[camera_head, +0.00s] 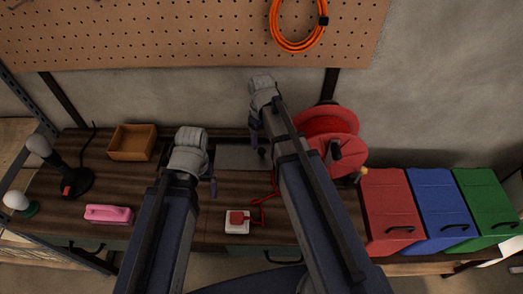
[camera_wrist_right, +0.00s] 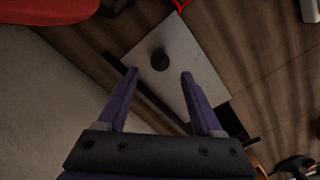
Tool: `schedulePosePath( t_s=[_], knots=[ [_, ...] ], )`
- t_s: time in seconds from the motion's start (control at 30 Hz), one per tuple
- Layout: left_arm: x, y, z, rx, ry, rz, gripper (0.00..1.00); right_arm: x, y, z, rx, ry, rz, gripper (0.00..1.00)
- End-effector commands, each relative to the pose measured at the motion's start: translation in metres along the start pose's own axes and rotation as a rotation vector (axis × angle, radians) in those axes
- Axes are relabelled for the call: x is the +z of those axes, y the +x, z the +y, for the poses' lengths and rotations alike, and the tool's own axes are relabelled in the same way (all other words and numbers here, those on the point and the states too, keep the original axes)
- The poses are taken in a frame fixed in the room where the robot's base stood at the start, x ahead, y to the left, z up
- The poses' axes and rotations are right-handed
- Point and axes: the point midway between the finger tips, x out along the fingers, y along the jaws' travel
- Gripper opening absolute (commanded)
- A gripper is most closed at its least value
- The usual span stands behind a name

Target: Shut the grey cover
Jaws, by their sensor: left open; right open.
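The grey cover (camera_head: 236,157) is a flat grey plate on the wooden bench, partly hidden by my arms in the head view. In the right wrist view the cover (camera_wrist_right: 200,66) carries a round black knob (camera_wrist_right: 160,60). A dark strip shows along part of its edge; I cannot tell how far it is open. My right gripper (camera_head: 257,140) is open above the cover. In the right wrist view its fingertips (camera_wrist_right: 160,73) appear on either side of the knob, without visible contact. My left gripper (camera_head: 212,186) is open near the cover's left side.
A red reel (camera_head: 340,125) stands right of the cover. A white box with a red button (camera_head: 237,220) sits in front. Red, blue and green bins (camera_head: 435,200) stand right.

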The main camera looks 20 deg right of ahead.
Motion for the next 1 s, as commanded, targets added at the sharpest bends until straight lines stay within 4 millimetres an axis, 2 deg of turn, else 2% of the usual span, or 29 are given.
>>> schedulePosePath(
  t_s=[0.03,0.3,0.7,1.0],
  knots=[
    [-0.001,0.014,0.001,0.0,0.0,0.0,0.89,0.0,0.014,0.0,0.0,0.0,0.0,0.68],
    [-0.003,0.045,0.004,0.0,0.0,0.0,0.89,0.0,0.045,0.0,0.0,0.0,0.0,0.68],
    [-0.003,0.049,0.005,0.0,0.0,0.0,0.89,0.0,0.049,0.0,0.0,0.0,0.0,0.68],
    [-0.003,0.049,0.005,0.0,0.0,0.0,0.89,0.0,0.05,0.0,0.0,0.0,0.0,0.34]
  ],
)
